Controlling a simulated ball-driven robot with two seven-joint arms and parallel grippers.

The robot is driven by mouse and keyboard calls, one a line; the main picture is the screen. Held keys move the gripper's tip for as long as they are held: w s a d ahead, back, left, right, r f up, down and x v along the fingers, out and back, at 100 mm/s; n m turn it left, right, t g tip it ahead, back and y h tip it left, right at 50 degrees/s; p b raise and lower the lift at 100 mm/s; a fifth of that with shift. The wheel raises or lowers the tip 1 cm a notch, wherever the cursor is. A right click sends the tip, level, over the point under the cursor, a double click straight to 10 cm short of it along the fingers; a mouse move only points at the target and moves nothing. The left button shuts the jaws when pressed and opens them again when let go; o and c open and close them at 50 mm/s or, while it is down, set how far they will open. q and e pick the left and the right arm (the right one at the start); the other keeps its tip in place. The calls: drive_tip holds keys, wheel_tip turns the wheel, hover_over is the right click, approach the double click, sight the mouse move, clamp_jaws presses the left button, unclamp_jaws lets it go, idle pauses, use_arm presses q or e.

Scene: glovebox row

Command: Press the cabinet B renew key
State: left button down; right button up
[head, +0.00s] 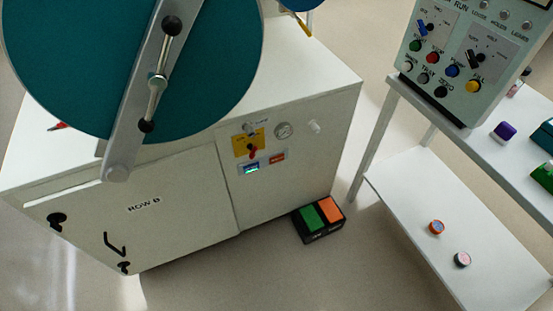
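A white cabinet (190,208) marked "ROW B" stands at the left and centre. Its front carries a small grey plate with a lit teal display (251,169) and an orange-red key (277,157). The lettering on this key is too small to read, so I cannot tell whether it is the renew key. Just above is a yellow plate (241,145) with a red handle (253,150). A round gauge (284,130) and a pale knob (315,127) sit to its right. Neither of my grippers is in view.
A large teal disc door (60,60) with a grey bar (137,115) covers the upper left. A pedal box with green (312,218) and orange (331,209) pads lies on the floor. At right, a shelf stand (400,205) bears a button-covered control box (437,95).

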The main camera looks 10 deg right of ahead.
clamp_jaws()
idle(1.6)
